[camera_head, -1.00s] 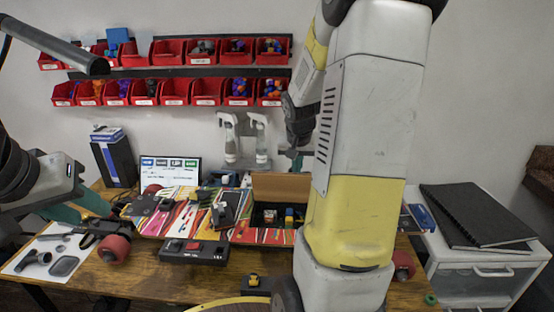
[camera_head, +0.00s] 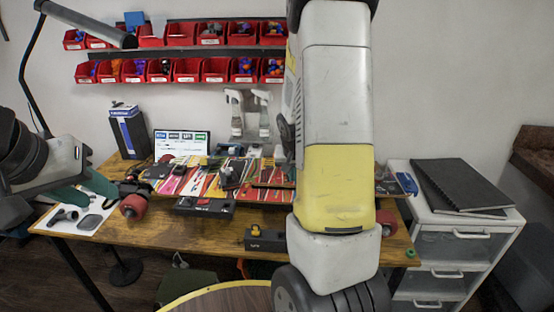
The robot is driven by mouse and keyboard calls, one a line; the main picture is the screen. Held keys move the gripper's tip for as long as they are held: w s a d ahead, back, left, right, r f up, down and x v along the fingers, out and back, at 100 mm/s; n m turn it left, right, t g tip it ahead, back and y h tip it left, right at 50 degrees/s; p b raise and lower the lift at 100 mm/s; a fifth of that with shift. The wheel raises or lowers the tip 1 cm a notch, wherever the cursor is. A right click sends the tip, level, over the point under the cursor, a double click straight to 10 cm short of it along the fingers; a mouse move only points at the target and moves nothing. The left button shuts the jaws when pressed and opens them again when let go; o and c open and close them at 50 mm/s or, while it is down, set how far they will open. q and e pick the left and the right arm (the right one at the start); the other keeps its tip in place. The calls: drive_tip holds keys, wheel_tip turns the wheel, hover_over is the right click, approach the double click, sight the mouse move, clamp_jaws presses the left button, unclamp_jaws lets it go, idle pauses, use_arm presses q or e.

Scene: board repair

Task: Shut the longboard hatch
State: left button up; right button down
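The longboard (camera_head: 205,180), with a multicoloured striped deck, lies across the wooden table. Its hatch (camera_head: 272,177) looks down, with striped deck where the box opening was; its right side is hidden behind my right arm. A red wheel (camera_head: 133,205) shows at the board's left end and another (camera_head: 386,222) at its right. My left gripper (camera_head: 84,188) is at the table's left side, left of the board and above the white tool sheet; its teal fingers look spread and empty. My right gripper is hidden behind my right arm, which crosses the picture's middle.
A white drawer unit (camera_head: 441,232) stands right. A round table edge (camera_head: 215,287) is nearest. Red bins (camera_head: 187,70) hang behind.

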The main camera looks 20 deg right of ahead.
drive_tip(key=shift+s+a+f, duration=0.1)
drive_tip(key=shift+s+f, duration=0.05)
drive_tip(key=shift+f, duration=0.45)
drive_tip(key=shift+s+a+f, duration=0.1)
drive_tip(key=shift+f, duration=0.45)
drive_tip(key=shift+s, duration=0.1)
drive_tip(key=s+a+r+n+y, duration=0.1)
drive_tip(key=s+a+r, duration=0.25)
drive_tip(key=r, duration=0.25)
drive_tip(key=s+a+r+n+t+y, duration=0.1)
drive_tip(key=s+a+r, duration=0.25)
drive_tip(key=r, duration=0.35)
drive_tip(key=s+a+r+y, duration=0.1)
drive_tip(key=s+a+r, duration=0.25)
drive_tip(key=r, duration=0.25)
drive_tip(key=s+a+r+n+t+y, duration=0.1)
drive_tip(key=s+a+r+n, duration=0.2)
drive_tip(key=s+a+r, duration=0.3)
drive_tip(key=s+a, duration=0.1)
drive_tip(key=s, duration=0.4)
drive_tip(key=shift+s+n, duration=0.2)
drive_tip(key=shift+n, duration=0.2)
